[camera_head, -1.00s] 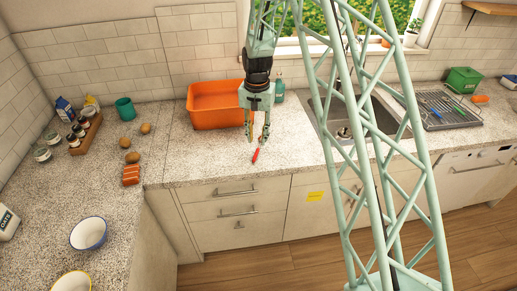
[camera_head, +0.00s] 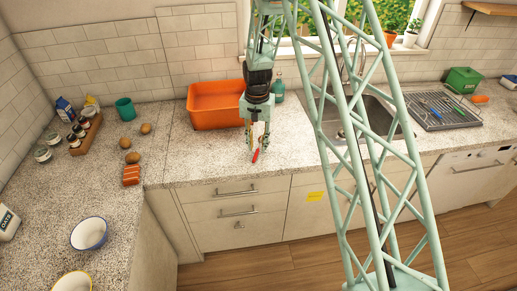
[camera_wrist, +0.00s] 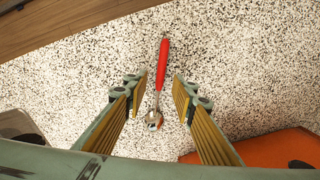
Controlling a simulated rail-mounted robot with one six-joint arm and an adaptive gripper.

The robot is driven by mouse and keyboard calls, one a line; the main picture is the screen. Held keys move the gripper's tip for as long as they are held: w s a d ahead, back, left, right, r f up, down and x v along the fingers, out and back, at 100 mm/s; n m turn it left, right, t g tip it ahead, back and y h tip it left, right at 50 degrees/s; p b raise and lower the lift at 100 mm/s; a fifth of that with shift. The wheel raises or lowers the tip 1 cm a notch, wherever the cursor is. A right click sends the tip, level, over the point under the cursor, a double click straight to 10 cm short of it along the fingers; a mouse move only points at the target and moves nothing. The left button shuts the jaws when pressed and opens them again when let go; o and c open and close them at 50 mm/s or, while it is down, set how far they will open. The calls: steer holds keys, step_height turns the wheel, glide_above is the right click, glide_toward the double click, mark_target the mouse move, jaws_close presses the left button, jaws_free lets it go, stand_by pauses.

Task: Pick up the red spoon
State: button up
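The red spoon lies on the speckled counter, with its red handle (camera_wrist: 162,62) toward the counter's front edge and its metal bowl (camera_wrist: 153,119) toward my gripper in the wrist view. In the head view its red handle (camera_head: 255,156) shows just below my fingertips. My gripper (camera_head: 257,145) points down over the spoon. In the wrist view my gripper (camera_wrist: 155,85) is open, with one finger on each side of the spoon and a gap to both. The fingers do not touch it. The exact height above the counter cannot be told.
An orange basin (camera_head: 214,108) stands close behind my gripper, and its edge shows in the wrist view (camera_wrist: 270,148). A teal bottle (camera_head: 278,91) and the sink (camera_head: 365,118) are to the right. The counter left of the spoon is clear up to the eggs and sausages (camera_head: 131,175).

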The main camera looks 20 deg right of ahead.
steer(key=shift+f, duration=0.65)
steer(key=shift+c, duration=0.3)
jaws_close()
